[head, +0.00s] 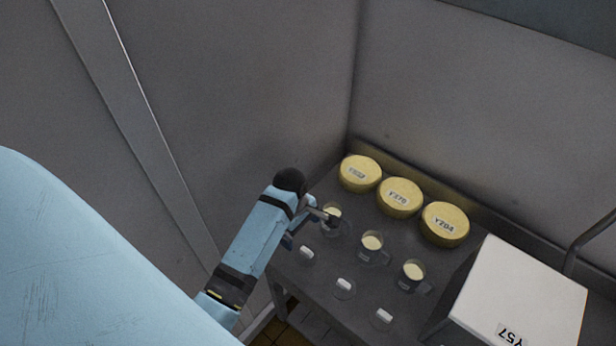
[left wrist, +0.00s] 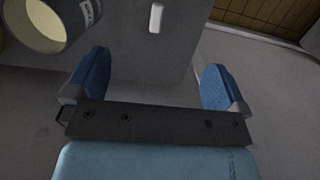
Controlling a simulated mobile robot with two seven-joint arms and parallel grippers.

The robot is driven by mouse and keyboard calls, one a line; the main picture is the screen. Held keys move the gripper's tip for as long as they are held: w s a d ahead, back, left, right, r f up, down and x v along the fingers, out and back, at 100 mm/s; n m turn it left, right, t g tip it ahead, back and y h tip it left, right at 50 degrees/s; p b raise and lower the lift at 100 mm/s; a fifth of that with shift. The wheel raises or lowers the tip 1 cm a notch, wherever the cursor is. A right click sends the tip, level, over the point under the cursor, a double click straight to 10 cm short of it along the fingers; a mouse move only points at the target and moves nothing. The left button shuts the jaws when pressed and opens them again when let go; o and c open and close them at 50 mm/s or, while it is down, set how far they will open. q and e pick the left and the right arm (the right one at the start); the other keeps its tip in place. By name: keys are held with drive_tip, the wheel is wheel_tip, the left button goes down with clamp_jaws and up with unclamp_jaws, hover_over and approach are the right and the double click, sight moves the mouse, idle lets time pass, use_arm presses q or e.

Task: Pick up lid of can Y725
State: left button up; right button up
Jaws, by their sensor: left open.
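Three small cans with pale yellow contents stand open in a diagonal row on the dark table: one (head: 333,213) beside my gripper, one (head: 372,243) in the middle and one (head: 412,271) at the right. Their labels are too small to read, so I cannot tell which is Y725. In front lie three clear lids with white handles: left (head: 307,253), middle (head: 344,285) and right (head: 382,317). My left gripper (head: 308,229) is open and empty above the table's left edge. In the left wrist view, a white handle (left wrist: 156,18) lies beyond the open fingers, and a can (left wrist: 45,22) is at upper left.
Three round yellow drums (head: 360,173), (head: 399,197), (head: 445,224) stand along the back; two labels look like Y370 and Y204. A white-topped box (head: 522,290) fills the right of the table. Grey walls close off the left and back.

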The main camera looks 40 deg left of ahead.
use_arm(q)
hover_over(306, 251)
drive_tip(key=f, duration=0.3)
drive_tip(key=a+f, duration=0.1)
drive_tip(key=f, duration=0.1)
drive_tip(key=shift+d+f+p, duration=0.2)
drive_tip(key=shift+f, duration=0.9)
drive_tip(key=shift+d+f+p, duration=0.15)
drive_tip(key=shift+f, duration=0.9)
drive_tip(key=shift+d+f+p, duration=0.2)
drive_tip(key=shift+f, duration=0.9)
drive_tip(key=c, duration=1)
